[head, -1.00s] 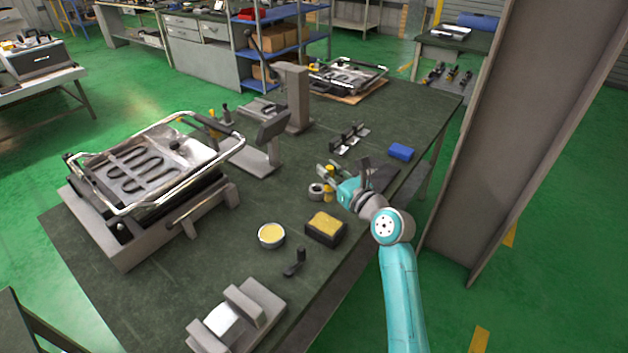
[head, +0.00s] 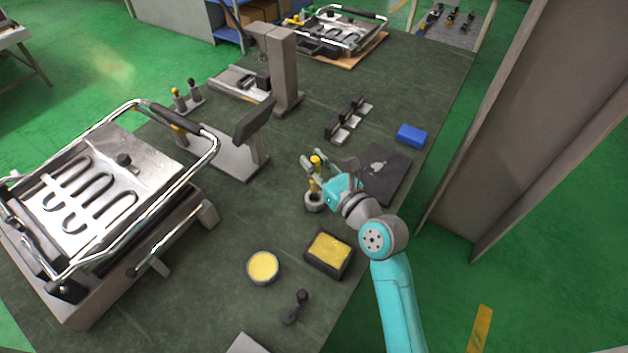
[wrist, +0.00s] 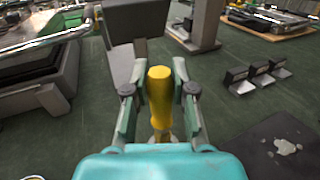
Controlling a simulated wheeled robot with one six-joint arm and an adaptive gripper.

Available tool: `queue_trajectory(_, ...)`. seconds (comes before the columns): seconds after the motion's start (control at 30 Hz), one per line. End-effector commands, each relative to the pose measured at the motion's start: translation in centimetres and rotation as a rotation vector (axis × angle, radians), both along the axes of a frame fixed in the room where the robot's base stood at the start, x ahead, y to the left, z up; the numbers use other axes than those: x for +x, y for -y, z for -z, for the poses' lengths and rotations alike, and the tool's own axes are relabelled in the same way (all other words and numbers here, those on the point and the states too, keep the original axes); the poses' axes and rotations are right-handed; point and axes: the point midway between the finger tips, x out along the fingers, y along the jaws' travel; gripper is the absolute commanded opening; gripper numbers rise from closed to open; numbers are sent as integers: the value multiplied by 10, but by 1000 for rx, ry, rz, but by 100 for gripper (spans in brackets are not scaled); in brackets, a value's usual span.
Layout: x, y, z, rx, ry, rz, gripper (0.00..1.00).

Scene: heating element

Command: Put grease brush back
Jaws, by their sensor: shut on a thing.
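The grease brush shows as an upright yellow handle (head: 316,162) between the fingers of my gripper (head: 312,170). In the wrist view the handle (wrist: 160,92) stands between the two fingertips (wrist: 160,75), and my gripper is shut on it. A small grey round holder (head: 314,203) is on the table directly below the brush. The brush's lower end is at or just above the holder's opening; I cannot tell if it is inside. The bristles are hidden.
A round tin of yellow grease (head: 263,267) and a dark box with a yellow top (head: 330,252) are in front of the holder. A dark plate (head: 388,172) and a blue block (head: 411,135) lie to the right. A grey fixture (head: 232,150) stands to the left.

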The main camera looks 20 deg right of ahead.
Motion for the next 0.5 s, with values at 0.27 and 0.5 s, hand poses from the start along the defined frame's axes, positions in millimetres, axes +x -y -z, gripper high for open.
queue_trajectory(0.27, 0, 0, 29, 0, -1, 0, 0)
queue_trajectory(0.5, 0, 0, 59, 2, -1, 1, 0)
